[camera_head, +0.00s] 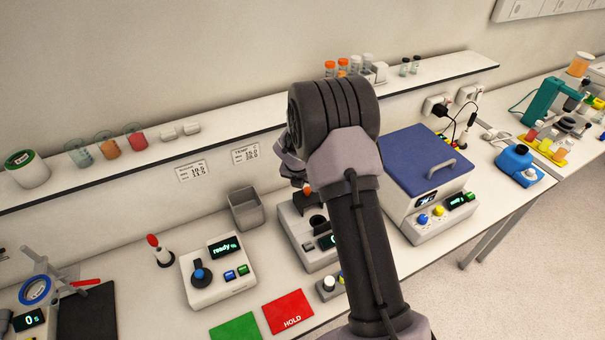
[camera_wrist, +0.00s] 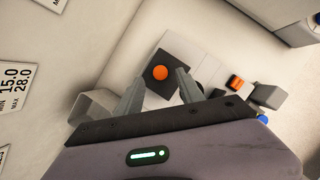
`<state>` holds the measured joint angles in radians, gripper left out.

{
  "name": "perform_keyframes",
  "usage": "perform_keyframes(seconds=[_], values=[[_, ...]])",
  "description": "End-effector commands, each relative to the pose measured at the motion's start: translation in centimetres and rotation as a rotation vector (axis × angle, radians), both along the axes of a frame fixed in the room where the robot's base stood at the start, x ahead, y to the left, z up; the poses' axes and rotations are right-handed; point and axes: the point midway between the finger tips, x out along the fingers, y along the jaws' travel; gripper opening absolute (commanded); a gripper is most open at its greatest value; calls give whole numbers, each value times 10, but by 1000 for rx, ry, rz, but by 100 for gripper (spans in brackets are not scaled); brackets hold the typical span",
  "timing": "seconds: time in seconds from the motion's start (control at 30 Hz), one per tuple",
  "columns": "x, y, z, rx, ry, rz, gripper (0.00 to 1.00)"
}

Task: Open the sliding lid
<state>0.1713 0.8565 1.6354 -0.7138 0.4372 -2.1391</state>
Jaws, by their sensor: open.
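A grey-white device (camera_head: 295,226) on the bench stands partly behind my arm. In the wrist view it carries a dark square plate (camera_wrist: 184,59) with a round orange knob (camera_wrist: 160,72). I cannot tell from the picture whether this plate is the sliding lid. My gripper (camera_wrist: 161,77) is open and empty, pointing down, with its two fingers on either side of the knob in the picture. The gap in height is unclear. In the head view my gripper is mostly hidden behind my wrist. A box with a blue lid and grey handle (camera_head: 424,160) stands to the right, lid shut.
A grey open bin (camera_head: 244,208) stands left of the device, close to my gripper. A shelf (camera_head: 105,168) with cups and tubes runs along the wall above. A white device reading "ready" (camera_head: 217,273) and red and green mats (camera_head: 288,311) lie in front.

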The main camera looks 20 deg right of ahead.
Motion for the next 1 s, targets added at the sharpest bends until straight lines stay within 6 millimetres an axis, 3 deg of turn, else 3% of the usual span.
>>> perform_keyframes(seconds=[0.03,0.2,0.4,0.57,1.0], values=[[-3,4,19,0,-4,0,45],[-20,20,74,0,-5,0,45],[-34,33,119,0,-3,1,45],[-39,37,132,0,-1,-1,45],[-40,37,132,1,-2,-6,45]])
